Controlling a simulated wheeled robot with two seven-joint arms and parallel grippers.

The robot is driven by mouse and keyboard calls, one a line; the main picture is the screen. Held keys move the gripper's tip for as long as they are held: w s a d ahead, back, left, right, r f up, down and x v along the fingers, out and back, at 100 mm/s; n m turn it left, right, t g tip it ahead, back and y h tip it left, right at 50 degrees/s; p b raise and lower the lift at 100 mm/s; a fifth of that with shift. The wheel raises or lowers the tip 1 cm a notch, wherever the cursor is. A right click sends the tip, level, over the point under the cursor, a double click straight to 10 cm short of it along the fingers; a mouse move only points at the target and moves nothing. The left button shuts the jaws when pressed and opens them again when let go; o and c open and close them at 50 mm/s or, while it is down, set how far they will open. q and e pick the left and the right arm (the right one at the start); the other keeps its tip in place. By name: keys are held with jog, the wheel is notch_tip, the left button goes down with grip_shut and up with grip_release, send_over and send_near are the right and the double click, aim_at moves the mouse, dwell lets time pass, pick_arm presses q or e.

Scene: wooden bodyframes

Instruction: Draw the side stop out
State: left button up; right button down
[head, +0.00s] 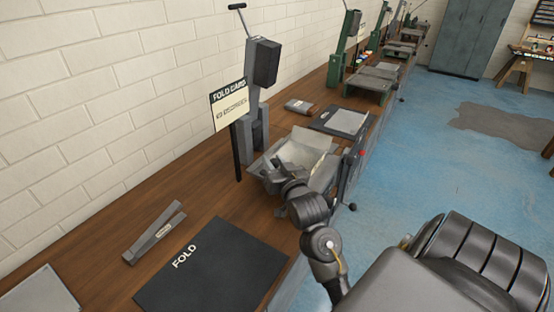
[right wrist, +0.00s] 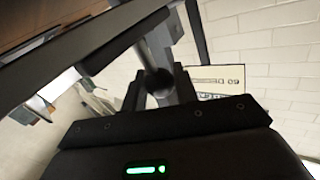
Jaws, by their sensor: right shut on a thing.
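The folding machine (head: 312,150) stands on the bench, with a pale metal tray-like bed and a grey upright behind it. My right gripper (head: 270,180) is at the near left corner of that bed, with its fingers small and partly hidden by my wrist. In the right wrist view, the gripper (right wrist: 158,85) is shut on a dark, round-ended piece (right wrist: 157,82), which I take to be the side stop. Its full shape and how far it is out are hidden. My left gripper is not in view.
A black FOLD mat (head: 215,270) and a grey V-shaped metal piece (head: 154,234) lie on the wooden bench near me. A sign (head: 231,104) stands behind the machine. A lever with a red knob (head: 362,153) is at its right. Blue floor is open to the right.

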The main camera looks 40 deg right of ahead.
jog(key=c, duration=1.5)
grip_release()
jog(key=shift+a+f, duration=0.15)
jog(key=shift+c, duration=0.2)
jog(key=o, duration=0.4)
jog(key=shift+a, duration=0.1)
jog(key=shift+o, duration=0.2)
jog(key=shift+s, duration=0.25)
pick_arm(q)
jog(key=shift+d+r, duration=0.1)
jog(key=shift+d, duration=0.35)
pick_arm(e)
jog(key=v, duration=1)
jog(key=shift+s, duration=0.2)
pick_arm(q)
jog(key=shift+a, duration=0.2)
